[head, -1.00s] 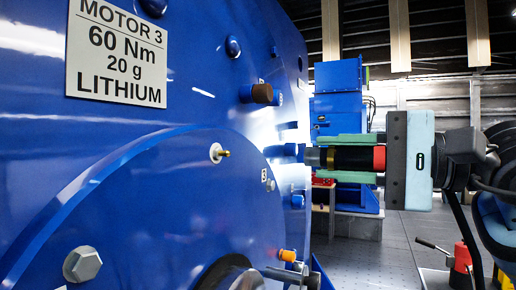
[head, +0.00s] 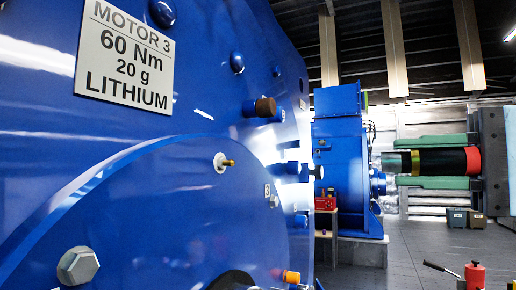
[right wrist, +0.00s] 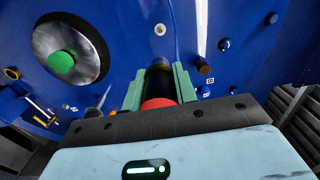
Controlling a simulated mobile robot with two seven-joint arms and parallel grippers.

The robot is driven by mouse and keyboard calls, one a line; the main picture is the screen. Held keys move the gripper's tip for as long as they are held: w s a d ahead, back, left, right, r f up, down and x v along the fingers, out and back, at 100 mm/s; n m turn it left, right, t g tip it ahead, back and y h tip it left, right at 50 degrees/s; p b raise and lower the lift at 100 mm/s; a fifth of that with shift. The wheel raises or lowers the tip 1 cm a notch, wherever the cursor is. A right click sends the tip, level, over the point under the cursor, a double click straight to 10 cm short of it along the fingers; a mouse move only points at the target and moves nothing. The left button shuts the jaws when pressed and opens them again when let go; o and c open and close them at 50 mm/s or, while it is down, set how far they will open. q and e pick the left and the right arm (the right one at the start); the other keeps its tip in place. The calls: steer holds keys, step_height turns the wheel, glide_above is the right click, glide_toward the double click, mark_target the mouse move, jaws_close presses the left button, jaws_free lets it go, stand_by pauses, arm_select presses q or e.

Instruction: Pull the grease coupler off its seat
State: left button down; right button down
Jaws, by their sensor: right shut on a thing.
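The grease coupler (head: 443,161), as I take it, is a black cylinder with a red band, a gold ring and a silvery front end. My right gripper (head: 405,162) is shut on it, with one green finger above and one below. The coupler lies level and points left, clear of the blue motor (head: 150,215). In the right wrist view the coupler (right wrist: 160,80) sits between the fingers of my right gripper (right wrist: 159,76). A brass grease nipple (head: 228,163) on a pale collar stands out from the motor face. My left gripper is not in view.
A brown-capped stub (head: 265,107), an orange-capped stub (head: 291,277) and several bolts stick out of the motor. Another blue machine (head: 340,170) stands behind. A red item with a lever (head: 474,274) is at the lower right. Open grey floor (head: 410,250) lies between.

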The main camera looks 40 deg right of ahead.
mark_target(473, 162)
steer(key=shift+s, duration=0.25)
steer(key=shift+b+v, duration=0.5)
steer(key=shift+v, duration=1.85)
